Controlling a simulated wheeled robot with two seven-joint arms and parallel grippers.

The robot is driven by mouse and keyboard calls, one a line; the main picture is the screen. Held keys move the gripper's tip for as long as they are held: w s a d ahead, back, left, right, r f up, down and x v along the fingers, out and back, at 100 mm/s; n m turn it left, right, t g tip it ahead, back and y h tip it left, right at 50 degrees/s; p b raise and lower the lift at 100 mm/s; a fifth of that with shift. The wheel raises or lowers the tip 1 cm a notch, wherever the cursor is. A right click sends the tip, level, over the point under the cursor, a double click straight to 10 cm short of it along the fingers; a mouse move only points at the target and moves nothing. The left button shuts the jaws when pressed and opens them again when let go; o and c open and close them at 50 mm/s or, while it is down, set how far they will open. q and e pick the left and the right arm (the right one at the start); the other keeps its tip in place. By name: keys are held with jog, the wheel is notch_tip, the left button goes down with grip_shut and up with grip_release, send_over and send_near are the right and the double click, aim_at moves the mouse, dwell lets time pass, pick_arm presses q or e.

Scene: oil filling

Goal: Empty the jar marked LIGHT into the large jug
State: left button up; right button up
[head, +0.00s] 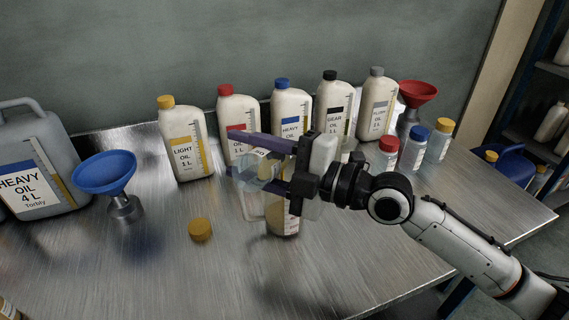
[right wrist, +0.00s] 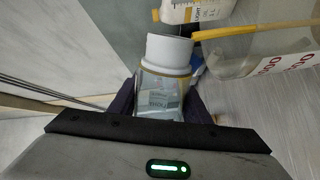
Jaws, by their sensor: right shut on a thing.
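My right gripper (head: 250,160) is shut on a small clear jar with a white neck and a yellow ring. In the right wrist view the jar (right wrist: 163,90) lies between the fingers, its mouth pointing away from the wrist. The clear large jug (right wrist: 240,52), with red markings and a yellow band, is beside the jar's mouth. I cannot tell whether oil is flowing. My left gripper is not in view.
A loose yellow cap (head: 200,229) lies on the metal table. A blue funnel (head: 105,172) and a grey HEAVY OIL can (head: 40,150) are at the left. Several oil bottles, including LIGHT OIL (head: 186,140), line the back. Small capped jars (head: 413,148) stand at the right.

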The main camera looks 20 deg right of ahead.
jog(key=shift+w+d+r+m, duration=0.1)
jog(key=shift+r+m, duration=0.05)
jog(key=shift+m, duration=0.15)
